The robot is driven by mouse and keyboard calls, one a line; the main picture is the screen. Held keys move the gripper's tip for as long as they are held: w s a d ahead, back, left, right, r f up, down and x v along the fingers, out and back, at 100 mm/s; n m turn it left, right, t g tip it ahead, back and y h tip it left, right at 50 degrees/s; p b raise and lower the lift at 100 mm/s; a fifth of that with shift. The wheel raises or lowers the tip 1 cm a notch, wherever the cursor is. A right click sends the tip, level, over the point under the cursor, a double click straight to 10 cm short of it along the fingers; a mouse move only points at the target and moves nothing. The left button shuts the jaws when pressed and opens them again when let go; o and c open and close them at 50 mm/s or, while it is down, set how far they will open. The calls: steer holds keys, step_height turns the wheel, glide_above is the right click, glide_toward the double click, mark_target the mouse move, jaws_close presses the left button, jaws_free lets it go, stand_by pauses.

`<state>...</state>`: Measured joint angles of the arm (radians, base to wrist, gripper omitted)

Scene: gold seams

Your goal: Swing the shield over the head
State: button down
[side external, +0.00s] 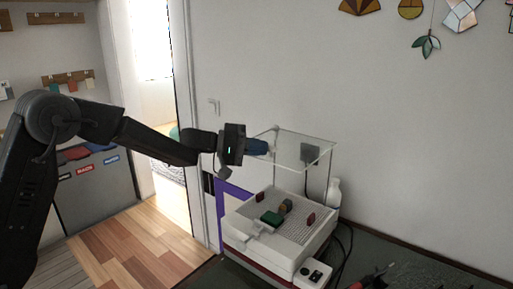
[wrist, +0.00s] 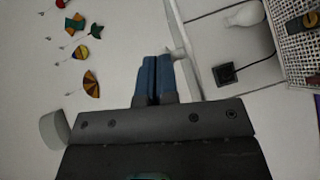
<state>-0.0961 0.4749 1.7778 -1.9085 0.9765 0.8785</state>
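The clear shield (side external: 305,146) is a see-through box with pale edges, standing above the white machine (side external: 262,240). My gripper (side external: 264,146) is at its left side, with blue fingertips by the shield's edge. In the wrist view, the two blue fingers of my gripper (wrist: 157,60) lie side by side with only a thin dark line between them. Nothing shows held between them. A pale edge of the shield (wrist: 188,62) runs just right of the fingertips; I cannot tell whether they touch it. I cannot tell for sure which part is the head.
A perforated plate on the machine carries a green block (side external: 271,217), an olive-brown block (side external: 286,205) and two red blocks (side external: 311,218). A white bottle (side external: 334,192) and a black wall socket (side external: 310,153) with a cable are behind. Tools lie on the dark bench (side external: 420,265) at right.

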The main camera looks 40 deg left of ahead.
steer(key=shift+s+a+r, duration=0.1)
steer(key=shift+s+a, duration=0.05)
steer(key=shift+a, duration=0.2)
steer(key=s+a+r, duration=0.2)
steer(key=s+a, duration=0.4)
steer(key=s, duration=0.5)
steer(key=s+d+m+g+y, duration=0.3)
steer(key=s+d+m+g, duration=0.25)
steer(key=s+d, duration=0.6)
steer(key=s+a+f+y, duration=0.2)
steer(key=s+a+y, duration=0.1)
steer(key=s, duration=0.4)
steer(key=s+a+f+m+y, duration=0.1)
steer(key=s+a+f+y, duration=0.2)
steer(key=s+y, duration=0.3)
steer(key=shift+s+a+f, duration=0.15)
steer(key=shift+s+f, duration=0.05)
steer(key=shift+s, duration=0.7)
